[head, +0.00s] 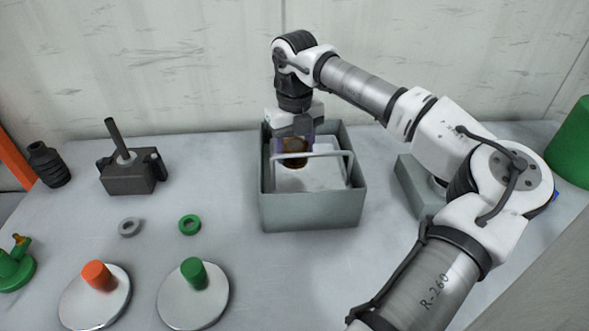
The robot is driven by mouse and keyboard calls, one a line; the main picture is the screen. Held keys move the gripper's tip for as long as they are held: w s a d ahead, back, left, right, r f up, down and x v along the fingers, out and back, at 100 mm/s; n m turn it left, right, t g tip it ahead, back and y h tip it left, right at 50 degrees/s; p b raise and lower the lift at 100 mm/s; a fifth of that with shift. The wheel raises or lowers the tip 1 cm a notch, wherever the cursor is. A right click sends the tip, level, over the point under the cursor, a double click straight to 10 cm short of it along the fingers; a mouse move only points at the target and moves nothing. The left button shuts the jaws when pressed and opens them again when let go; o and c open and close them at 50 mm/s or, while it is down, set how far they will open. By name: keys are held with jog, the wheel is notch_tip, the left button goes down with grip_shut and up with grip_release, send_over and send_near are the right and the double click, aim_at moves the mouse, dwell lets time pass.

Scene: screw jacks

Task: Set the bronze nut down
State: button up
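The bronze nut (296,157) is brown and sits between the fingers of my gripper (292,146), inside the upper part of a grey open-topped box (311,214). The gripper points straight down and its fingers reach below the box's rim. The fingers appear to be closed around the nut. I cannot tell whether the nut touches the box's floor.
A dark vise-like block (133,178) and a black ribbed part (49,165) stand at left. A grey ring (129,227) and green ring (189,225) lie in front. Discs with an orange post (97,276) and green post (194,274) stand nearer. Another grey box (415,188) is right.

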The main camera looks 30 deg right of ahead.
aim_at(295, 162)
jog(key=shift+f+b, duration=1.15)
jog(key=shift+f, duration=0.95)
jog(key=shift+f, duration=0.15)
jog(key=o, duration=1.2)
notch_tip(295, 162, up, 12)
jog(key=shift+r+b, duration=0.15)
jog(key=shift+b, duration=0.7)
